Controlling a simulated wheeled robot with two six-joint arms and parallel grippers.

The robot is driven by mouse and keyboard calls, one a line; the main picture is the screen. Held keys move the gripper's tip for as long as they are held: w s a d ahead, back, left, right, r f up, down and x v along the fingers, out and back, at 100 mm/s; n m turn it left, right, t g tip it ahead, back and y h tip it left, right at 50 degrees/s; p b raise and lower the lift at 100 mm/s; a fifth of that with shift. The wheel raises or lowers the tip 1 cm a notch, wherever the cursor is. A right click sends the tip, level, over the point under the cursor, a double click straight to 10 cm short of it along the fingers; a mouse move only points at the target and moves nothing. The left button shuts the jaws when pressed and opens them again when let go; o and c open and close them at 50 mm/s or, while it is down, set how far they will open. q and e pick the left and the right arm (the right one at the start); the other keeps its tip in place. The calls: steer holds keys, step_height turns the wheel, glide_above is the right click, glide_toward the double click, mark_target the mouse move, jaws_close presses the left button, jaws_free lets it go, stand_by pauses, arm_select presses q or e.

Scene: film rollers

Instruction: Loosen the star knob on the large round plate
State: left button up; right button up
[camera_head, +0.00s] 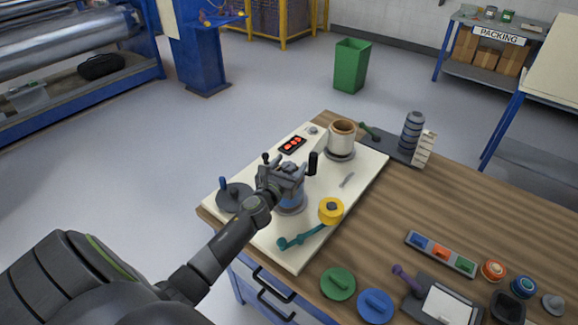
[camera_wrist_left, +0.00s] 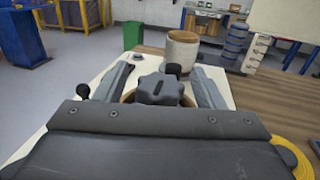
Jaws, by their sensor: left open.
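The star knob (camera_wrist_left: 160,88) is dark grey and lobed. In the left wrist view it sits between the two fingers of my left gripper (camera_wrist_left: 162,73), with a finger on each side. I cannot tell whether the fingers touch it. My left gripper is open. In the head view my left gripper (camera_head: 284,176) is over the middle of the cream board (camera_head: 262,238) and hides the knob. Below it, part of a blue and grey round assembly (camera_head: 290,204) shows. The large round plate is mostly hidden. My right gripper is not in view.
On the board, a tan roll (camera_head: 341,135) stands behind, a dark disc (camera_head: 234,197) with a blue peg lies left, and a yellow reel (camera_head: 331,210) and teal crank (camera_head: 302,237) are in front. The wooden table (camera_head: 420,210) has clear room right of the board.

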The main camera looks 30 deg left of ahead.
arm_select(q)
steer(key=shift+c, duration=0.2)
steer(key=c, duration=0.9)
steer(key=shift+c, duration=0.2)
